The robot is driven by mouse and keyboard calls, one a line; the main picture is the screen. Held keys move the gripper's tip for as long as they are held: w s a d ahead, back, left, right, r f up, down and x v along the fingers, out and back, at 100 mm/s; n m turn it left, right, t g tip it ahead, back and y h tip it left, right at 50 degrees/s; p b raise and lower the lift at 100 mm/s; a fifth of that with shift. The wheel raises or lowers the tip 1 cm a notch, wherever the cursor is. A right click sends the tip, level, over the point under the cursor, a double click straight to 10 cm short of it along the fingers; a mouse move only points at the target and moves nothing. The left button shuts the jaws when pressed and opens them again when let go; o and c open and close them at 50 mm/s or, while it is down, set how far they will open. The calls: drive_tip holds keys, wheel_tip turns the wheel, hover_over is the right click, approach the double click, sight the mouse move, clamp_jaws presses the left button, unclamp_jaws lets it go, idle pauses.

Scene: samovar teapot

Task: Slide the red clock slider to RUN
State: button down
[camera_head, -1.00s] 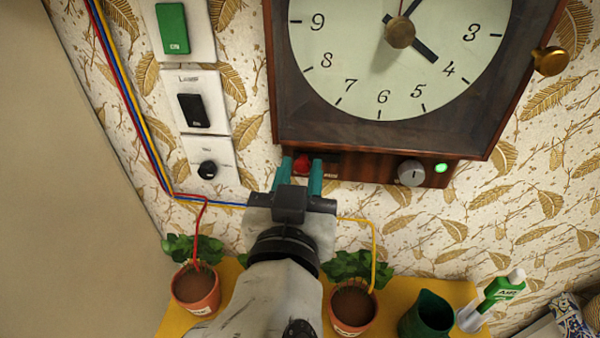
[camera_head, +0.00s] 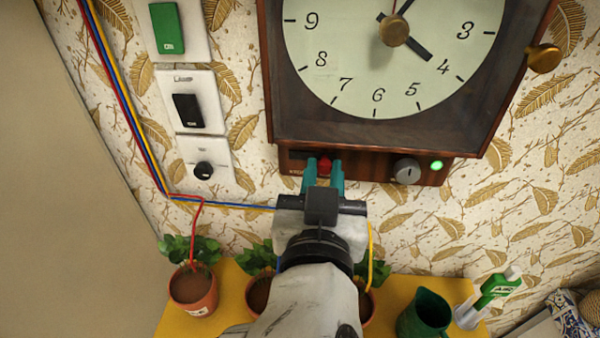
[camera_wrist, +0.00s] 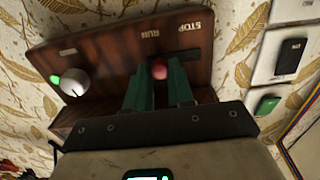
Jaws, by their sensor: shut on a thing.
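The red clock slider (camera_head: 324,165) sits in a dark slot on the wooden underside of the clock (camera_head: 390,137). In the wrist view the slider (camera_wrist: 158,70) is at the RUN (camera_wrist: 150,32) end of the slot, and the slot beside STOP (camera_wrist: 190,25) is bare. My gripper (camera_head: 324,168) has its two green fingers on either side of the slider, shut on it. The fingers also show in the wrist view (camera_wrist: 160,78), with the red knob between their tips.
A silver knob (camera_head: 406,171) and a lit green lamp (camera_head: 436,165) sit right of the slider. Wall switches (camera_head: 188,110) are on the left. Below are a yellow shelf (camera_head: 232,290), a potted plant (camera_head: 194,288) and a green jug (camera_head: 424,316).

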drive_tip(key=shift+d, duration=0.25)
drive_tip(key=c, duration=1)
unclamp_jaws()
drive_tip(key=shift+d, duration=0.1)
drive_tip(key=shift+s, duration=0.1)
drive_tip(key=shift+s, duration=0.3)
drive_tip(key=s+b, duration=0.2)
drive_tip(key=s, duration=0.8)
drive_tip(key=shift+a, duration=0.2)
